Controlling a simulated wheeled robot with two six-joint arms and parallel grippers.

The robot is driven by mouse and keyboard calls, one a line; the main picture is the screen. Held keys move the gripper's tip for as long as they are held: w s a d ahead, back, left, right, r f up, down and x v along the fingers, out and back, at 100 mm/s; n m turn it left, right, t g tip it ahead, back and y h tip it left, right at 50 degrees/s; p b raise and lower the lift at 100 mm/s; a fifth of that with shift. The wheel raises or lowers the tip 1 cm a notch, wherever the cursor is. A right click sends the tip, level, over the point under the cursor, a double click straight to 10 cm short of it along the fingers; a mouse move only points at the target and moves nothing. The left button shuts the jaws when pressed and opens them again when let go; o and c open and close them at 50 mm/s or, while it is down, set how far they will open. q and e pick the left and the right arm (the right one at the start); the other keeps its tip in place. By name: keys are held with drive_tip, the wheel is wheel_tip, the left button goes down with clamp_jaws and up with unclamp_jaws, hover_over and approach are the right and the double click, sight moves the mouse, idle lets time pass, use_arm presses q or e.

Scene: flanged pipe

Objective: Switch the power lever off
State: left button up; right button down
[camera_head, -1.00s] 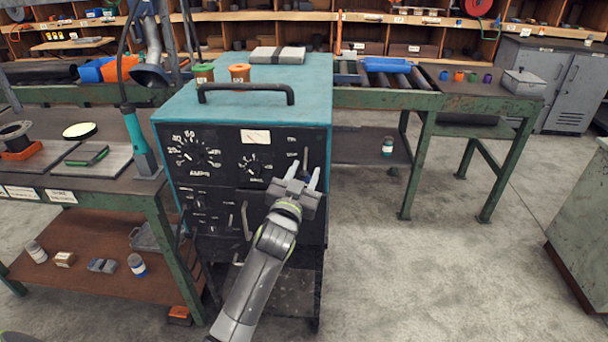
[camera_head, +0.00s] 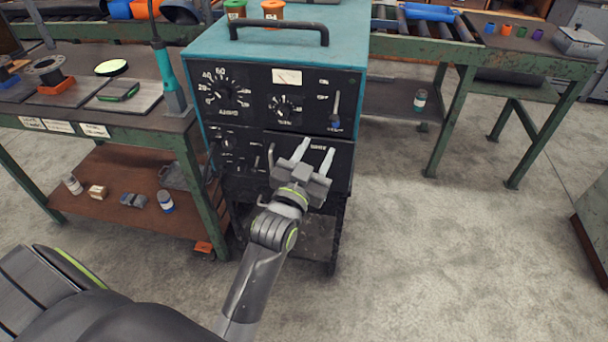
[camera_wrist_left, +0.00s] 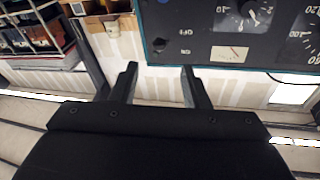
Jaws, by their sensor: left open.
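The power lever (camera_head: 336,108) is a slim light stem on the right of the black front panel of the teal power unit (camera_head: 350,45), beside small labels. In the head view its end hangs down toward the panel's middle. In the left wrist view, which sees the panel upside down, a dark knob (camera_wrist_left: 159,44) sits near the ON and OFF labels. My left gripper (camera_head: 316,148) is in front of the panel, just below the lever, its two fingers apart and empty. The fingers also show spread in the left wrist view (camera_wrist_left: 160,85), clear of the knob. My right gripper is not seen.
A workbench (camera_head: 150,128) with a welding-type torch (camera_head: 170,85) stands close on the left. A black carry handle (camera_head: 278,30) tops the unit. A green-framed roller table (camera_head: 465,55) stands behind right. The floor (camera_head: 450,260) at right is open.

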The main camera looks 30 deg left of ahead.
use_arm(q)
drive_tip(key=s+f+b, duration=0.1)
drive_tip(key=s, duration=0.5)
drive_tip(key=shift+b, duration=0.35)
drive_tip(key=shift+d, duration=0.1)
wheel_tip(320, 180, down, 24)
drive_tip(key=r+g+h, duration=0.1)
drive_tip(key=g, duration=0.4)
drive_tip(key=s+a+f+g, duration=0.1)
drive_tip(key=s+f+g, duration=0.15)
drive_tip(key=f, duration=0.55)
drive_tip(key=s+f+g, duration=0.2)
drive_tip(key=s+f, duration=0.2)
drive_tip(key=f, duration=0.5)
drive_tip(key=s+a+f+n+g, duration=0.1)
drive_tip(key=s+a+f+g, duration=0.25)
drive_tip(key=s+f, duration=1)
drive_tip(key=s+a+f+g, duration=0.2)
drive_tip(key=s+f, duration=0.1)
drive_tip(key=s, duration=0.7)
drive_tip(key=s+a+f+n+g+y, duration=0.1)
drive_tip(key=s+a+f+g, duration=0.1)
drive_tip(key=s, duration=0.8)
wheel_tip(320, 180, down, 2)
drive_tip(key=shift+s+f+g, duration=0.2)
drive_tip(key=shift+f+g, duration=0.05)
drive_tip(key=shift+g, duration=0.55)
